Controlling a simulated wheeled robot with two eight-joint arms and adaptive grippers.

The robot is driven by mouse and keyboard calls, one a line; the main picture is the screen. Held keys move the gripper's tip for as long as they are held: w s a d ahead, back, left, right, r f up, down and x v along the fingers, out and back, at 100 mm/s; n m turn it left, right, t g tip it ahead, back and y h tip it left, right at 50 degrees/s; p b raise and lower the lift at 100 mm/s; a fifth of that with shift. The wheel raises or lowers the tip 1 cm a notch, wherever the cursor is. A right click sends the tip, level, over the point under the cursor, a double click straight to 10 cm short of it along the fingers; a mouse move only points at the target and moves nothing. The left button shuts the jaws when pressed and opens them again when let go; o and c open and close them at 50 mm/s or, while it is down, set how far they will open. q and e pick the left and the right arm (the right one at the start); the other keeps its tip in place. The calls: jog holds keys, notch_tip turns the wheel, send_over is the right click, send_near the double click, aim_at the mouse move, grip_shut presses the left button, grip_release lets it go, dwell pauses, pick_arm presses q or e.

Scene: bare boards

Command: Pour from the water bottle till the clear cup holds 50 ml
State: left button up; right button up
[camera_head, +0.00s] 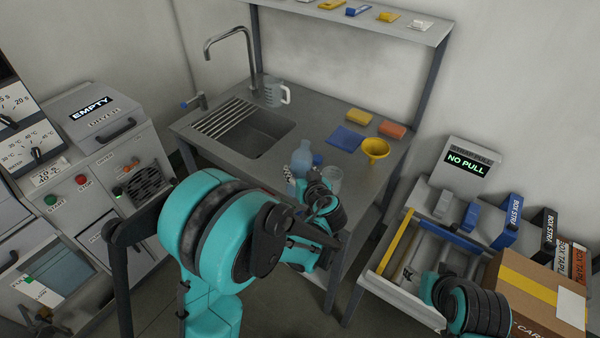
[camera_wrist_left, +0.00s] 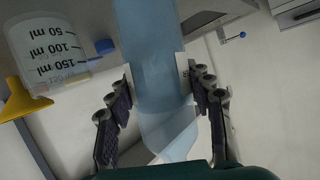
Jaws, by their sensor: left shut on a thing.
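The water bottle (camera_head: 302,158) is a pale blue translucent bottle over the front of the sink table. My left gripper (camera_head: 292,180) is shut on it; in the left wrist view the bottle (camera_wrist_left: 152,65) is between the two finger pads (camera_wrist_left: 160,88). The clear cup (camera_head: 333,180) stands just right of the bottle, partly behind my left wrist. In the left wrist view the cup (camera_wrist_left: 48,45) shows 50, 100 and 150 ml marks, and I see no clear water level in it. My right gripper (camera_head: 408,273) is small and partly hidden by its arm over the drawer.
A blue cap (camera_wrist_left: 104,46) lies near the cup. A yellow funnel (camera_head: 376,149), blue cloth (camera_head: 346,138), two sponges (camera_head: 359,116) and a measuring jug (camera_head: 273,94) stand or lie farther back. The sink (camera_head: 245,135) is on the left.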

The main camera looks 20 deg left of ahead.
pick_arm(q)
jog(key=shift+d+r, duration=0.1)
jog(key=shift+m+g+y+b, duration=0.3)
jog(key=shift+m+y+b, duration=0.4)
jog(key=shift+m+b, duration=0.4)
jog(key=shift+d+f+m+y+b, duration=0.2)
jog(key=shift+m+y+b, duration=0.3)
jog(key=shift+m+b, duration=0.5)
jog(key=shift+a+f, duration=0.1)
jog(key=shift+a+f+y+b, duration=0.1)
jog(key=shift+y+b, duration=0.2)
jog(key=shift+b, duration=0.25)
jog(key=shift+s+a+f+m+b, duration=0.1)
jog(key=shift+a+f+m+b, duration=0.1)
jog(key=shift+m+b, duration=0.45)
jog(key=shift+s+a+f+m+y, duration=0.15)
jog(key=shift+m+y, duration=0.1)
jog(key=shift+y, duration=0.15)
jog(key=shift+b, duration=0.35)
jog(key=shift+s+a+f+m+y, duration=0.15)
jog(key=shift+a+f+m+y, duration=0.3)
jog(key=shift+m, duration=0.35)
